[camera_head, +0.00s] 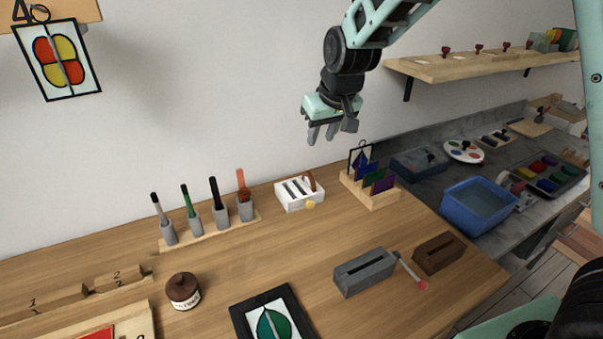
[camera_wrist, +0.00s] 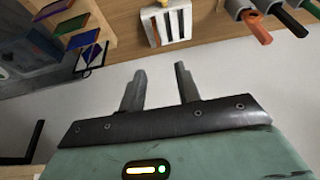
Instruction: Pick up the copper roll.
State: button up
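A white slotted holder (camera_head: 299,197) stands near the back of the wooden table. A thin copper-brown disc, seemingly the copper roll (camera_head: 310,181), stands on edge in its right-end slot. In the wrist view the roll (camera_wrist: 155,30) shows at the left end of the white holder (camera_wrist: 176,27). My gripper (camera_head: 321,138) hangs in the air above the holder, clear of it, against the wall. In the wrist view my gripper (camera_wrist: 160,67) has its two fingers apart with nothing between them.
A rack (camera_head: 208,232) of several upright tools stands left of the holder. A wooden rack (camera_head: 371,195) with coloured glass pieces stands to its right. A grey slotted block (camera_head: 364,273) and a brown jar (camera_head: 183,290) sit nearer the front.

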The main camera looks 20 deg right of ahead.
jog(key=p, duration=0.2)
send_near(309, 173)
jog(key=x, duration=0.5)
jog(key=shift+p+x, duration=0.65)
jog(key=shift+x, duration=2.1)
jog(key=shift+s, duration=0.1)
grip_shut()
